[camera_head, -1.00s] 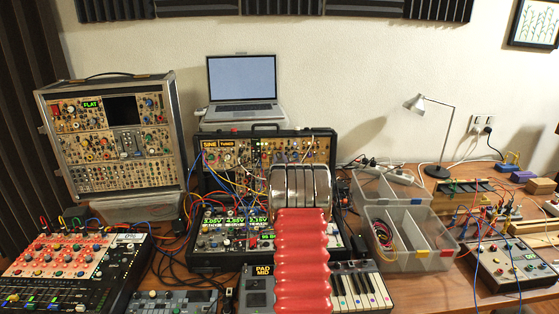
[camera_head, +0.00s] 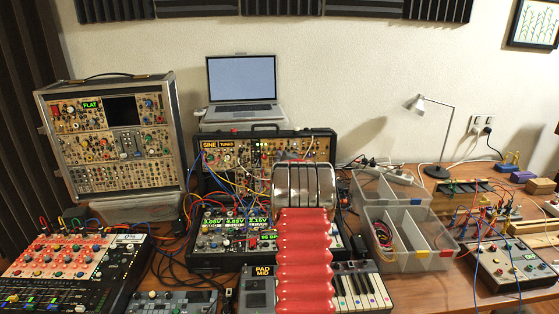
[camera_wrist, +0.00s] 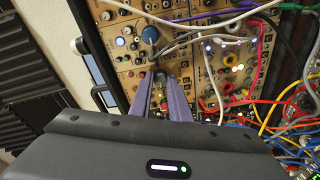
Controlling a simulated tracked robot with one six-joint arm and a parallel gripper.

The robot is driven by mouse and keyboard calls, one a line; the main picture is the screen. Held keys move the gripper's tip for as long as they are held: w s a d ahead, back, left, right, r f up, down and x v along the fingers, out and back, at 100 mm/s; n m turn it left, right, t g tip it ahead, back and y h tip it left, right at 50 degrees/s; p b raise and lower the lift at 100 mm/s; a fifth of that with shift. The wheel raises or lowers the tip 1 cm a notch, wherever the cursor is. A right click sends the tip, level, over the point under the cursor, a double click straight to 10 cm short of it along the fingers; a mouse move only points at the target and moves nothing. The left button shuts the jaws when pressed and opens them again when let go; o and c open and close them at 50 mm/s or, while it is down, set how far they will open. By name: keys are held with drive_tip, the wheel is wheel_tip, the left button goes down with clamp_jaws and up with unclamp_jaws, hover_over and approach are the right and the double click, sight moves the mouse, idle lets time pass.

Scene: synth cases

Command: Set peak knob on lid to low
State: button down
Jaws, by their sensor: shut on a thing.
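The lid (camera_head: 212,158) of the middle synth case stands upright at the back, with tan panels, small knobs and lit labels reading SINE and TUNED. In the wrist view its tan panel (camera_wrist: 128,70) fills the middle. My gripper (camera_wrist: 159,78) reaches that panel, its two purple-grey fingers shut on a small knob, mostly hidden between the tips. I cannot read its marking or its setting. A larger blue knob (camera_wrist: 150,35) sits just above the fingertips. In the head view my arm hides the gripper.
Patch cables (camera_wrist: 235,20) cross the panel above and right of the fingers. The case's lower half (camera_head: 215,235) holds more cables and lit displays. A laptop (camera_head: 241,80) stands behind, another synth case (camera_head: 110,180) at left, clear bins (camera_head: 405,262) at right.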

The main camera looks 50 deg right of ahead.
drive_tip(key=shift+w+a+f+n, duration=0.1)
drive_tip(key=shift+a+n, duration=0.05)
drive_tip(key=shift+n, duration=0.45)
drive_tip(key=shift+f, duration=0.1)
drive_tip(key=c, duration=1.9)
unclamp_jaws()
drive_tip(key=shift+o, duration=1.2)
drive_tip(key=shift+r, duration=0.2)
drive_tip(key=v, duration=1.3)
drive_tip(key=shift+s+a, duration=0.2)
drive_tip(key=shift+s, duration=0.15)
drive_tip(key=shift+f, duration=0.1)
